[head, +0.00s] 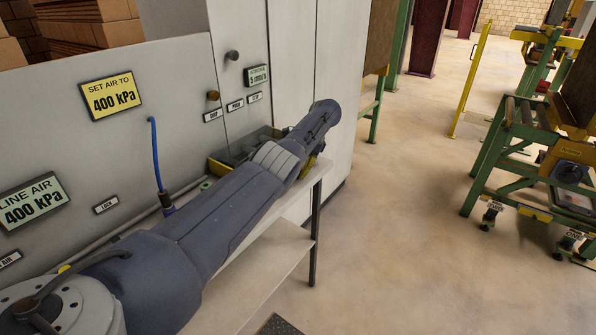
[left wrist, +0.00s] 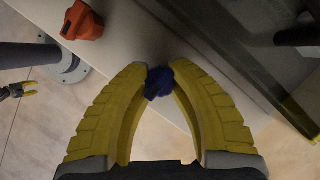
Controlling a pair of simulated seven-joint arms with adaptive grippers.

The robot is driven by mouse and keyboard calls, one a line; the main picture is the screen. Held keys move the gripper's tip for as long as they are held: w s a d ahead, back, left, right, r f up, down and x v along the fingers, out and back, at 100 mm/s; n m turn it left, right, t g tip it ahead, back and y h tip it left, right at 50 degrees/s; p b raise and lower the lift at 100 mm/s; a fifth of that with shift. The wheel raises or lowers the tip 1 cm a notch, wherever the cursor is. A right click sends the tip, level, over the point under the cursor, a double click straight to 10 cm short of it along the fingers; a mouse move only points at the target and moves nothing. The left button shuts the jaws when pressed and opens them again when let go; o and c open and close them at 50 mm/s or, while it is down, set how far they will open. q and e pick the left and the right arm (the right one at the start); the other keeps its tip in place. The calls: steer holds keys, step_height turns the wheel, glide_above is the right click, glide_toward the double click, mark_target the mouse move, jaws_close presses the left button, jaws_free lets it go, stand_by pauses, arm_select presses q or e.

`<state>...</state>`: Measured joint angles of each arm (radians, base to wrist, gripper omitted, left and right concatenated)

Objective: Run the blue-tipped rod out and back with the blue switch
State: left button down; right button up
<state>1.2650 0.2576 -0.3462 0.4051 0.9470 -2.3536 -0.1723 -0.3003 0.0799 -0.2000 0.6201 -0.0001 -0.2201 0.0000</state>
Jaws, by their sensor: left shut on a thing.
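A dark blue knob, the blue switch (left wrist: 158,82), sits between the yellow fingertips of my left gripper (left wrist: 159,84) in the left wrist view. The fingers are shut on it from both sides. In the head view my left arm reaches over the bench, and only a bit of the yellow left gripper (head: 309,165) shows beyond the wrist; the switch is hidden there. I cannot make out the blue-tipped rod in either view. A small dark gripper with yellow fingers, seemingly my right gripper (left wrist: 28,90), shows at the left wrist view's left edge; its opening is unclear.
An orange knob (left wrist: 82,22) stands on the bench near the blue switch. A grey panel (head: 45,110) with signs and a blue hose (head: 155,150) rises behind the bench (head: 262,262). A green-framed conveyor (head: 490,160) stands at right, with open floor between.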

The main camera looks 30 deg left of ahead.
arm_select(q)
steer(key=shift+s+a+n, duration=0.1)
steer(key=shift+a+n, duration=0.05)
steer(key=shift+n, duration=0.15)
stand_by(0.4)
steer(key=c, duration=1.5)
jaws_free()
steer(key=shift+s+a, duration=0.1)
steer(key=o, duration=0.4)
steer(key=shift+o, duration=0.2)
